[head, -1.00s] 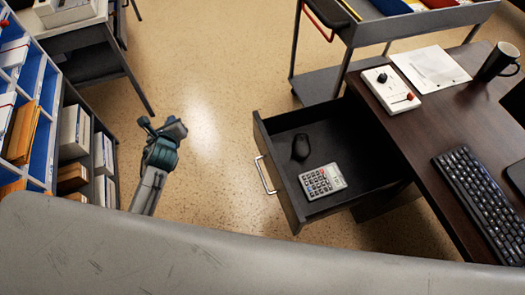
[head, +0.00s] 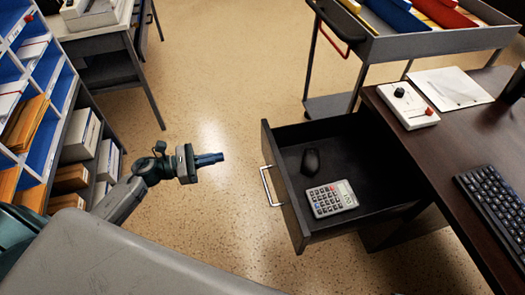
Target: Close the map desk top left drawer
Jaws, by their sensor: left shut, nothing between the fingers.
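The map desk (head: 470,170) has a dark brown top at the right. Its top left drawer (head: 375,165) is pulled out to the left, with a pale bar handle (head: 270,187) on its front. A black mouse (head: 310,161) and a grey calculator (head: 332,198) lie inside it. My left gripper (head: 219,158) is shut and empty. It points right toward the drawer front, apart from it, with floor showing between them. My right gripper is not in view.
A grey cart (head: 410,42) with colored trays stands behind the desk. Blue shelves (head: 40,150) with papers and boxes stand at the left, near my left arm. Speckled floor (head: 235,80) is clear between the shelves and drawer.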

